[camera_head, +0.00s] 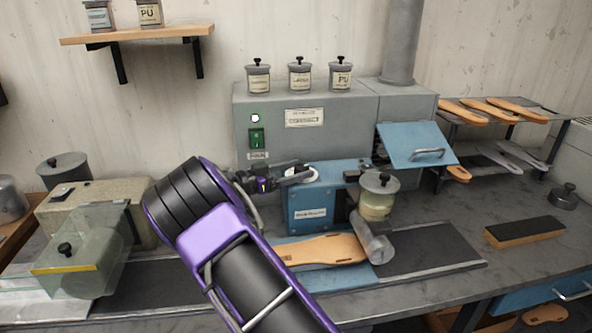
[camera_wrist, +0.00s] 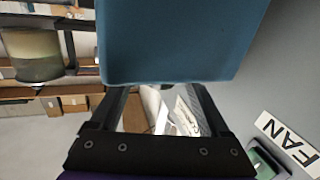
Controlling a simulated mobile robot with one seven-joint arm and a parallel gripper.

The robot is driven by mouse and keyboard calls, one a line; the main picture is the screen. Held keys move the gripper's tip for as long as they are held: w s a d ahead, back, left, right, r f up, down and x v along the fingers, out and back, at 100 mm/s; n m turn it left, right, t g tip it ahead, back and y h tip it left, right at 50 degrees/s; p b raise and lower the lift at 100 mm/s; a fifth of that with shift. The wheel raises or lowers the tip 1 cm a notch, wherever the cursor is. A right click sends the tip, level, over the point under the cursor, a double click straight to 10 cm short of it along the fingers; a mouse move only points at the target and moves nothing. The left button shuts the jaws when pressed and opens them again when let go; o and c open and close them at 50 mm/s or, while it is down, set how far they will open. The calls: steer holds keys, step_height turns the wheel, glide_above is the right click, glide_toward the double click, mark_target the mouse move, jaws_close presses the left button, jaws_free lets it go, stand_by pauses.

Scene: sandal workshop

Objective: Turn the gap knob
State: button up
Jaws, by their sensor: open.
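The blue gluing machine (camera_head: 325,196) stands mid-bench. A pale round part (camera_head: 313,172), which looks like the gap knob, is at its upper left, partly hidden by my gripper (camera_head: 297,177). My gripper reaches in from the left with its fingers at this part; I cannot tell if they touch it. In the wrist view the blue housing (camera_wrist: 180,40) fills the upper middle, just beyond my open fingers (camera_wrist: 160,92). Pale and shiny shapes show between the fingers, and I cannot make out the knob clearly there.
The grey cabinet (camera_head: 345,125) with a green switch (camera_head: 257,138) stands behind. A clear guard (camera_head: 82,250) is at left.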

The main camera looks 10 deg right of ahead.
jaws_close()
stand_by(0.4)
